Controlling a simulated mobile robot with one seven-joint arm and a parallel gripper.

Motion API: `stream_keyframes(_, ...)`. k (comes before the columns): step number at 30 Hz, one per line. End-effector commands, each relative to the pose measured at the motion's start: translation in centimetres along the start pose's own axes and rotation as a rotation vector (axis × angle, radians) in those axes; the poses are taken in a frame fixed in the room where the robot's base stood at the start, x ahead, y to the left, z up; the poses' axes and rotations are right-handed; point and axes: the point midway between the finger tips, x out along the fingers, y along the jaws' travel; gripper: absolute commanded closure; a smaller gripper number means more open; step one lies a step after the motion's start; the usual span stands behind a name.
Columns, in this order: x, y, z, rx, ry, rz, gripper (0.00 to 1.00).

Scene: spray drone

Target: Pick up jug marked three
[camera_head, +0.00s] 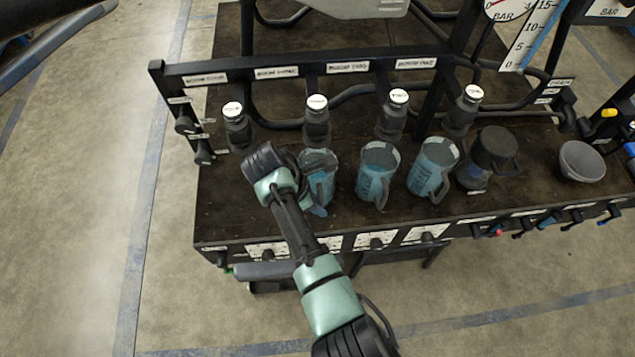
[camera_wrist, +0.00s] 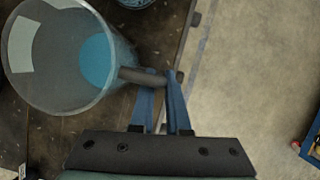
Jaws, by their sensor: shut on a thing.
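My gripper (camera_wrist: 165,76) is shut on the dark handle of a clear jug (camera_wrist: 78,58) with blue liquid in it. In the head view this is the leftmost jug (camera_head: 318,163), partly hidden by my arm. It looks upright; I cannot tell whether it touches the bench. A second clear jug (camera_head: 378,172) and a third clear jug (camera_head: 433,168) with bluish contents stand to its right. I cannot read a number on any jug, so I cannot tell which is marked three.
The jugs are on a dark bench (camera_head: 225,205). Behind them is a row of dark bottles with white caps (camera_head: 317,120) under a labelled black rail (camera_head: 300,73). A dark jug (camera_head: 493,150) and a grey bowl (camera_head: 582,161) stand to the right. The floor at left is clear.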

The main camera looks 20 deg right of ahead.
Motion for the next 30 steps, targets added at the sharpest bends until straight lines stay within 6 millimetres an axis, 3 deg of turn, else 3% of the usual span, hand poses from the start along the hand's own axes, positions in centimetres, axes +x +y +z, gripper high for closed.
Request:
stream_keyframes(20, -0.4, 0.1, 0.2, 0.001, -0.001, 0.002, 1.00)
stream_keyframes(30, -3.7, 0.2, 1.2, -0.001, 0.000, 0.005, 1.00)
